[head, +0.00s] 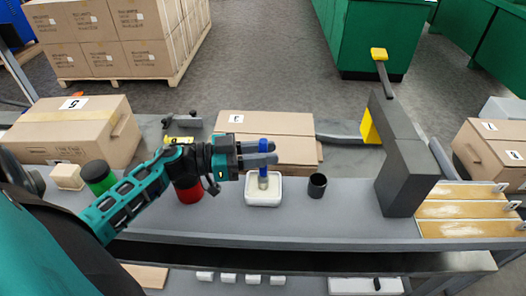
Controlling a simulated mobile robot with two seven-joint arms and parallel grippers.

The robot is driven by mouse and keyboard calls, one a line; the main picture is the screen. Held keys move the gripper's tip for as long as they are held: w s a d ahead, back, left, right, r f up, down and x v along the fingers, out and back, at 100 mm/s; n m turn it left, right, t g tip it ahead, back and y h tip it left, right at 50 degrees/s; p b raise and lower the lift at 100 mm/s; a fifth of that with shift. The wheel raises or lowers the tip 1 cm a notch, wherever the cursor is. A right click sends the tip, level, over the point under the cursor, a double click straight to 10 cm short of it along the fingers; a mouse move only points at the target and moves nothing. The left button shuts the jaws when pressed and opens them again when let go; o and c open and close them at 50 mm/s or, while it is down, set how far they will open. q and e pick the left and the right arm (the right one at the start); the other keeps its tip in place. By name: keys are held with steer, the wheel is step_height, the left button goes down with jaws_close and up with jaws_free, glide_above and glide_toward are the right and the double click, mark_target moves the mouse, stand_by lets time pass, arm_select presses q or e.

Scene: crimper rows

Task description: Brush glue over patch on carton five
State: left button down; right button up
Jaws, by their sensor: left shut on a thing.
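Carton five (72,131) is a closed brown box at the left, with a white "5" label (74,103) on top. I cannot make out a separate patch on it. My left gripper (262,160) is shut on a brush with a blue handle (263,145), held upright. The brush's lower end is in or just over a white square dish (263,200) with pale contents; I cannot tell whether it touches them. The gripper is well to the right of carton five. My right gripper is not in view.
A flat carton (285,127) lies behind the dish. A tall dark grey block (404,160) stands to the right.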

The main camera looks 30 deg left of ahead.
mark_target(263, 140)
arm_select(q)
steer(key=shift+r+p, duration=2.55)
steer(key=shift+p, duration=0.4)
steer(key=shift+r, duration=0.9)
steer(key=shift+d, duration=0.1)
steer(key=d+r+n+t+y, duration=0.3)
steer(key=d+n+t+y, duration=0.3)
steer(key=n+y, duration=0.3)
steer(key=shift+s+d+r+y, duration=0.3)
steer(key=shift+d+y, duration=0.2)
steer(key=shift+y, duration=1.7)
steer(key=shift+a+n, duration=0.1)
steer(key=shift+n, duration=0.2)
